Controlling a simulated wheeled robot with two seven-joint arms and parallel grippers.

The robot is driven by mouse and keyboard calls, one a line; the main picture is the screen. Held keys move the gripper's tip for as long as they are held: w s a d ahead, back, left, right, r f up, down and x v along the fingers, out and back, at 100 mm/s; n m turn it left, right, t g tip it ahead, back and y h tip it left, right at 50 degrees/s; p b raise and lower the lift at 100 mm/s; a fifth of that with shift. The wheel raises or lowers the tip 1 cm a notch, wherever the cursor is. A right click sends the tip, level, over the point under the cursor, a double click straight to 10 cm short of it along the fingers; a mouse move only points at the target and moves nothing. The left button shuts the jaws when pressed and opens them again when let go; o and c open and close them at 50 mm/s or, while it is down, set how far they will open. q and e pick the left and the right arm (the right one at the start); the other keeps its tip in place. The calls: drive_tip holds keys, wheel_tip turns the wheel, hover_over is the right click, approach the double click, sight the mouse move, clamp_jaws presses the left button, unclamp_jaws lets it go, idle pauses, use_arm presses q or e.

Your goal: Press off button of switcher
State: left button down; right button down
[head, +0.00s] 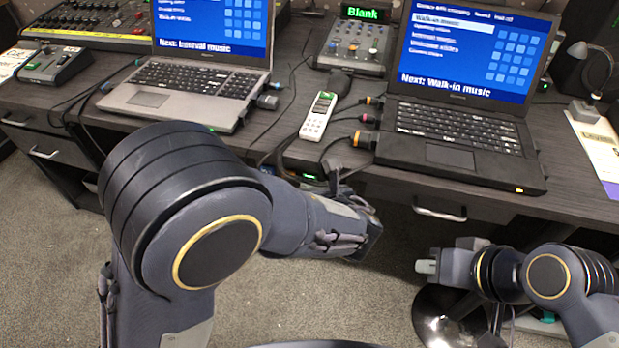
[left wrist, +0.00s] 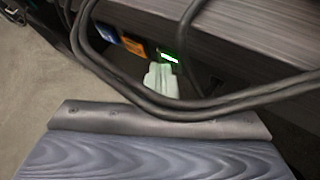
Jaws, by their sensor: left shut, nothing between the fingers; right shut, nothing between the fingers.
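A small unit that looks like the switcher sits under the desk's front edge. In the left wrist view it shows a blue patch (left wrist: 106,32), an orange patch (left wrist: 133,45) and a lit green patch (left wrist: 168,57). Its labels are too small to read, so I cannot tell which is the off button. My left gripper (left wrist: 160,80) is shut and empty, its pale tips just below the green patch; I cannot tell whether they touch it. My right gripper (head: 427,267) is shut and empty, low at the right.
Dark cables (left wrist: 130,90) loop across the left wrist view close to my left gripper. On the desk (head: 575,205) stand a grey laptop (head: 190,90), a black laptop (head: 455,140), a white remote (head: 318,117) and a control box showing "Blank" (head: 355,45).

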use_arm(q)
drive_tip(key=shift+s+a, duration=0.2)
drive_tip(key=shift+s, duration=0.5)
drive_tip(key=shift+s+a, duration=0.25)
drive_tip(key=shift+s, duration=0.55)
drive_tip(key=shift+s+a, duration=0.3)
drive_tip(key=shift+s, duration=0.5)
drive_tip(key=shift+s+a, duration=0.25)
drive_tip(key=shift+s, duration=0.55)
